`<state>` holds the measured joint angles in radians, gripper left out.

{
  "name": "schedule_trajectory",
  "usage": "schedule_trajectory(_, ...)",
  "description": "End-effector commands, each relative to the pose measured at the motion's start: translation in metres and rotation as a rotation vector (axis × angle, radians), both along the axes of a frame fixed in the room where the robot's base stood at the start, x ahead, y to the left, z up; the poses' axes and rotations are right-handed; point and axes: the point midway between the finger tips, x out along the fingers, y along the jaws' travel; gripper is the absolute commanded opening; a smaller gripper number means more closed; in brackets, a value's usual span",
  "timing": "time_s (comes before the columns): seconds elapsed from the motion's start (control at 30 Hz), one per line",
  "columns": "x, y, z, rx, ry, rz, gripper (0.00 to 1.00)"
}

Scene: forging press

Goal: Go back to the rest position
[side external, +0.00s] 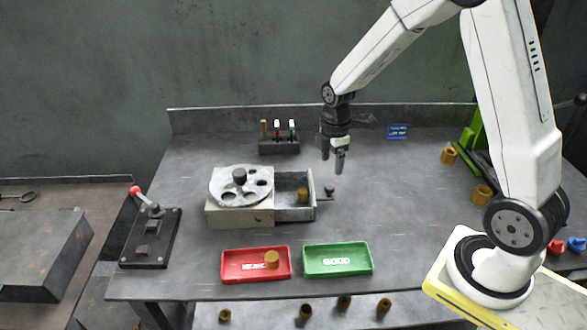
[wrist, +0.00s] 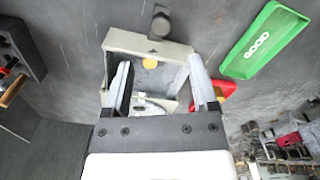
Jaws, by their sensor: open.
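My gripper (side external: 333,160) hangs above the table near the back, above and a little behind the open drawer. It points down, and its jaws are open and empty. In the wrist view my gripper (wrist: 162,80) shows two spread fingers with the drawer below between them. The grey drawer (side external: 296,211) is pulled out of a box with a round holed disc (side external: 240,185) on top.
A red tray (side external: 240,268) holds one brass part (side external: 271,259). A green tray (side external: 338,268) looks empty. A lever device (side external: 150,235) stands at left and a tool rack (side external: 279,147) at the back. Brass parts (side external: 449,155) lie at right. The table middle-right is clear.

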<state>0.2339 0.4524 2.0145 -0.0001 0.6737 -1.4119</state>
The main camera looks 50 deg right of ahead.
Motion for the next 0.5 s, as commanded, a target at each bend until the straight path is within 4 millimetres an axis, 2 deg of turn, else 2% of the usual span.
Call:
schedule_trajectory(0.27, -0.004, 0.006, 0.002, -0.002, -0.01, -0.051, 0.75)
schedule_trajectory(0.5, -0.02, 0.025, 0.011, -0.003, -0.05, -0.245, 0.75)
